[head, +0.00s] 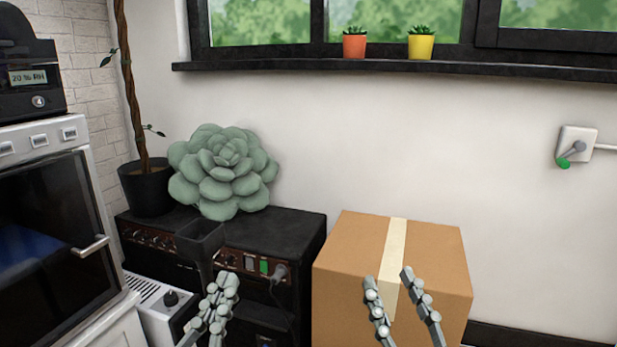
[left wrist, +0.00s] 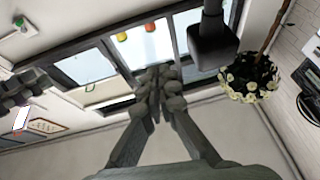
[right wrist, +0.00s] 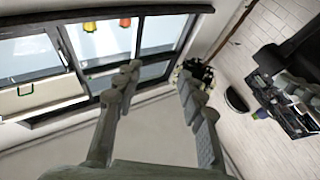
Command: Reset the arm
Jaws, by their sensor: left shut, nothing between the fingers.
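My left gripper (head: 224,291) is in the lower middle of the head view, in front of the black equipment rack. Its fingers are together with nothing between them, as the left wrist view also shows (left wrist: 158,82). My right gripper (head: 388,281) is in front of the cardboard box (head: 345,250), with its fingers apart and empty. The right wrist view shows the same wide gap between its fingers (right wrist: 158,78). Neither gripper holds anything. I cannot tell whether the right fingertips touch the box.
A black rack (head: 305,235) bears a succulent-shaped cushion (head: 222,172) and a potted plant (head: 147,188). An oven-like machine (head: 45,200) stands at the left. A wall switch with a green-tipped lever (head: 575,147) is at the right. Two small pots, orange (head: 354,46) and yellow (head: 420,46), stand on the sill.

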